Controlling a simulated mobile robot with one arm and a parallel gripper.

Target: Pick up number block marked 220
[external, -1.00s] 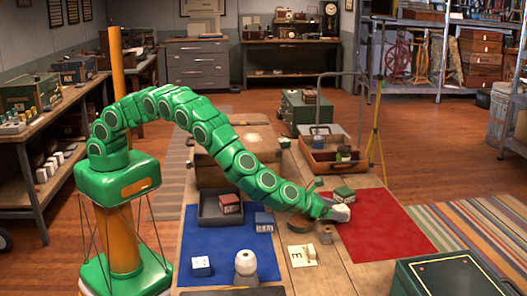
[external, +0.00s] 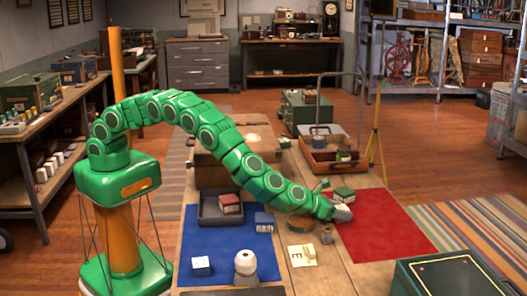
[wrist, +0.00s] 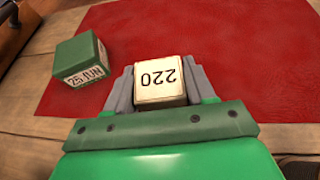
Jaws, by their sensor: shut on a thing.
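In the external view my gripper (external: 341,213) is over the left part of the red mat (external: 385,230); the block there is too small to tell apart from the fingertips. I cannot tell how far the block is from the mat.
A green block (wrist: 83,60) with a white label lies left of my gripper, apart from it. A blue mat (external: 225,262) with several objects lies to the left. The red mat's right side is clear.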

